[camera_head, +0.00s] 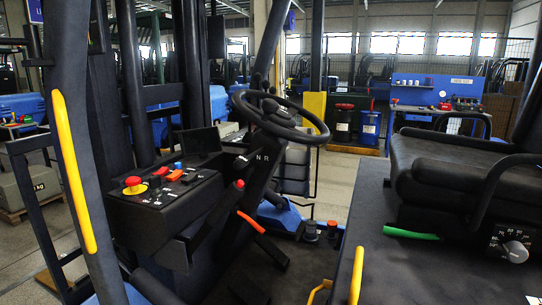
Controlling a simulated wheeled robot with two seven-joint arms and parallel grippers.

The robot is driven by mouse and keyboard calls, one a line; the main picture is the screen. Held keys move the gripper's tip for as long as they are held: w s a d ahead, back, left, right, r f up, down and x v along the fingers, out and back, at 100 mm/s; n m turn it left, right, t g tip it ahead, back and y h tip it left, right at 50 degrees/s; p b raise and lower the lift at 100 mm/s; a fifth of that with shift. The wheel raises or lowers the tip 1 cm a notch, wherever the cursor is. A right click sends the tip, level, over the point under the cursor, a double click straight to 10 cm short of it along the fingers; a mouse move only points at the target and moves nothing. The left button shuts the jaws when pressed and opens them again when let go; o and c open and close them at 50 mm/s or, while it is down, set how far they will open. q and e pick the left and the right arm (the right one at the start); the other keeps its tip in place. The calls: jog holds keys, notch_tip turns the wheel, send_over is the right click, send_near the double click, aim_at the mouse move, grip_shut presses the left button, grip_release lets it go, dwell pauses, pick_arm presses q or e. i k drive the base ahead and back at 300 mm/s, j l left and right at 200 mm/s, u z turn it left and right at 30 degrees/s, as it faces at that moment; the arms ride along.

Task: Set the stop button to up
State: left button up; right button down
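The stop button (133,182) is a red mushroom cap on a yellow base. It sits at the near left of the dark control console (160,212), left of the steering wheel. The cap shows above its yellow base, but at this size I cannot tell whether it is up or pressed. Neither of my grippers shows in the head view.
Small red, orange and blue controls (175,175) sit beside the button. The steering wheel (318,137) and its column stand to the right. A dark post with a yellow grab handle (75,175) rises at the left. A black seat (460,180) fills the right.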

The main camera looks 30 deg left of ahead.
aim_at(133, 182)
jog(key=u, duration=1.75)
